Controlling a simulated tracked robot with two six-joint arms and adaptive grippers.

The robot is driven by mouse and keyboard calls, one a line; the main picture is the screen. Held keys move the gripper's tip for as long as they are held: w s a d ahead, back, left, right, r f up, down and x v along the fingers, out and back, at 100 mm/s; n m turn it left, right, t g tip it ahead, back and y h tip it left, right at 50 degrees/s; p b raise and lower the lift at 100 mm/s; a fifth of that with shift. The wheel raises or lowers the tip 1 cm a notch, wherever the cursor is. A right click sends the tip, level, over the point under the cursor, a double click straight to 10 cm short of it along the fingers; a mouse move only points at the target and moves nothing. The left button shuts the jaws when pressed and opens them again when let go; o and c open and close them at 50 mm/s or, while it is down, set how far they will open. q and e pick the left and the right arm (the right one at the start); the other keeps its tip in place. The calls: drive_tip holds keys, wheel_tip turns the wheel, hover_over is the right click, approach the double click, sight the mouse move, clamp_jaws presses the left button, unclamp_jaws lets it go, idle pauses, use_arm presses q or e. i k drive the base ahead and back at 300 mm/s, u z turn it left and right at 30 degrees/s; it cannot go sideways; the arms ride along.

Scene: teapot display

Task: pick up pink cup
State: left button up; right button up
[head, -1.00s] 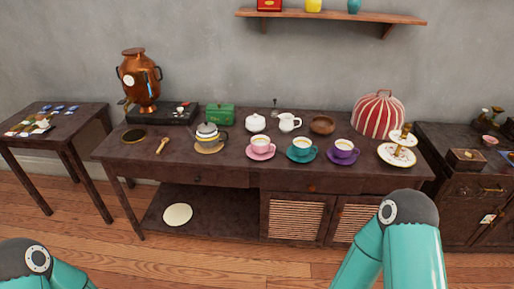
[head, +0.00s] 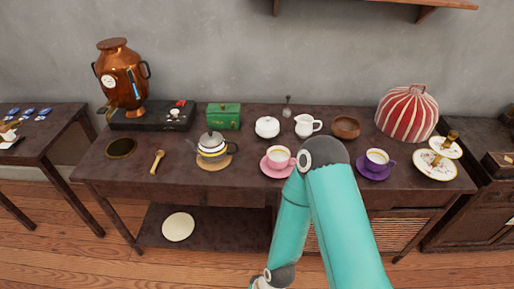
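The pink cup (head: 278,157) stands upright on its pink saucer (head: 268,171), near the front edge of the dark wooden table (head: 225,187). Its handle points right. My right arm comes up from the bottom, bends just right of the pink saucer and runs back down in front of the table. My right gripper is not visible; only arm links show, down to a joint at the bottom edge. My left arm and gripper are out of view.
A purple cup (head: 376,158) stands right of my arm. A teapot (head: 211,146) is left of the pink cup. A white sugar bowl (head: 267,128), creamer (head: 307,125) and wooden bowl (head: 345,127) stand behind. A striped cosy (head: 407,115) is at right.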

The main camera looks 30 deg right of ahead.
sight(278, 156)
drive_tip(key=z, duration=0.15)
drive_tip(key=i, duration=0.75)
drive_tip(key=z, duration=0.5)
